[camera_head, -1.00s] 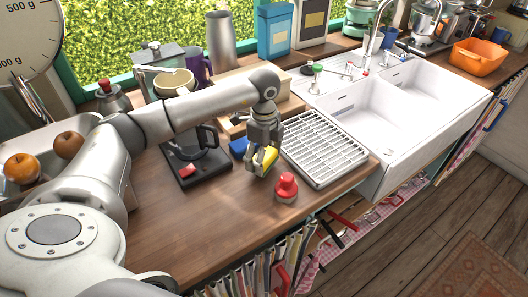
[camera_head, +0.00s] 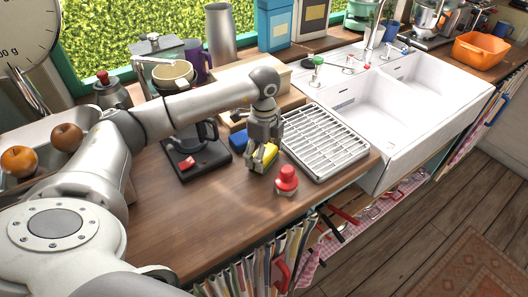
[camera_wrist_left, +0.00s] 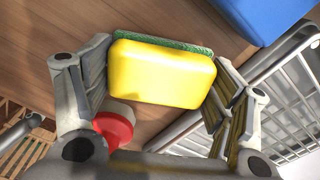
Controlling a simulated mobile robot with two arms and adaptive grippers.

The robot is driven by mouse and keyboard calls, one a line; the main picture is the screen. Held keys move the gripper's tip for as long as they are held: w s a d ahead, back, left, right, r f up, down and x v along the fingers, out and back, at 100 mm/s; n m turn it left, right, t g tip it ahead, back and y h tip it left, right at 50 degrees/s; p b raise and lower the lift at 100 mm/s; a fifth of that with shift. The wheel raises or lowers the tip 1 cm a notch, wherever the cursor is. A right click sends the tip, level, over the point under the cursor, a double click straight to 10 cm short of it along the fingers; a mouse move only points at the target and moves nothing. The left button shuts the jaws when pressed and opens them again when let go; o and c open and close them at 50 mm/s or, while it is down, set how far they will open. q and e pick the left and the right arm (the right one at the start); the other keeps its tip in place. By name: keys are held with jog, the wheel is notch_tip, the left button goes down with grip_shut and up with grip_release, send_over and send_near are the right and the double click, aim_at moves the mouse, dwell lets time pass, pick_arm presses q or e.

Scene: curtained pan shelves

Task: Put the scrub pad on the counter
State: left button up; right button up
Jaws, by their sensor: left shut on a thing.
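The scrub pad (camera_head: 270,154) is a yellow sponge with a green scouring side. My left gripper (camera_head: 263,161) points down over the wooden counter (camera_head: 215,215) and is shut on the pad. In the left wrist view the scrub pad (camera_wrist_left: 162,76) sits between the two fingers, with its yellow side toward the camera and a strip of green along its far edge. The pad is at or close above the counter top; I cannot tell whether it touches. The fingers partly hide it in the head view. My right gripper is not in view.
A red-knobbed object (camera_head: 286,181) stands just in front of the gripper. A white dish rack (camera_head: 322,142) is to its right, beside the white sink (camera_head: 395,150). A blue object (camera_head: 238,142) and a dark scale-like appliance (camera_head: 196,160) lie to the left. The front counter is clear.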

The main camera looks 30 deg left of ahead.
pick_arm(q)
jog(key=shift+f, duration=0.25)
jog(key=o, duration=1)
jog(key=shift+o, duration=0.2)
notch_tip(320, 180, up, 12)
grip_shut()
dwell(0.8)
dwell(0.3)
